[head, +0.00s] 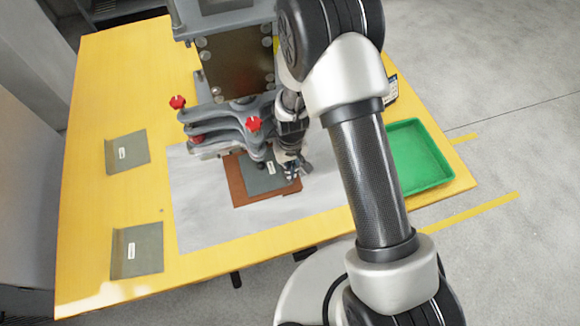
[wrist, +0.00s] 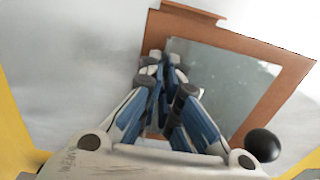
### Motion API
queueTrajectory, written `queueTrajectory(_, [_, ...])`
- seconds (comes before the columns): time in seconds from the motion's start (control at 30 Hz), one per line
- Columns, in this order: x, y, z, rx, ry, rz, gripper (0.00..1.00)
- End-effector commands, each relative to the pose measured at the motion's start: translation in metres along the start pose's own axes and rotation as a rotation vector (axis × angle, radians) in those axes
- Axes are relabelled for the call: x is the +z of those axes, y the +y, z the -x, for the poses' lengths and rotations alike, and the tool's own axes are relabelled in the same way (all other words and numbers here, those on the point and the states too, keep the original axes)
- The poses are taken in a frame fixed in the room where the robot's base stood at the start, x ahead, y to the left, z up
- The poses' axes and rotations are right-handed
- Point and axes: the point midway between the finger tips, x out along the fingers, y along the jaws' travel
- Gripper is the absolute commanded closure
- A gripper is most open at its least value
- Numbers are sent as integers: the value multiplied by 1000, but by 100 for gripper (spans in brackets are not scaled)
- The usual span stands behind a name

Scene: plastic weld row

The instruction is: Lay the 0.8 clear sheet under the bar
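A grey, see-through-looking sheet (head: 260,178) with a white label lies on a brown board (head: 238,188) at the front of the grey machine; it also shows in the wrist view (wrist: 235,75). My gripper (head: 291,171) is at its right edge in the head view. In the wrist view the fingers (wrist: 163,75) are close together at the sheet's edge and look shut on it; the exact contact is hidden. The machine's grey clamp arms (head: 226,122), with red knobs, are just behind the sheet; I cannot tell whether its far edge is under the bar. The label is too small to read.
Two similar labelled sheets lie on the yellow table's left side, one farther back (head: 128,153) and one nearer (head: 137,250). A pale mat (head: 205,215) lies under the board. A green tray (head: 418,155) stands at the right. A black ball knob (wrist: 263,145) shows in the wrist view.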

Motion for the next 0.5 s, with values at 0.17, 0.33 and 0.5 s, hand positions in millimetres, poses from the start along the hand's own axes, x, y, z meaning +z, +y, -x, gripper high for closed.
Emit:
queueTrajectory(0.17, [0, 0, -2, 0, 0, 0, 100])
queueTrajectory(0.33, [0, 0, -1, 0, 0, 0, 95])
queueTrajectory(0.5, [0, 0, -1, 0, 0, 0, 84])
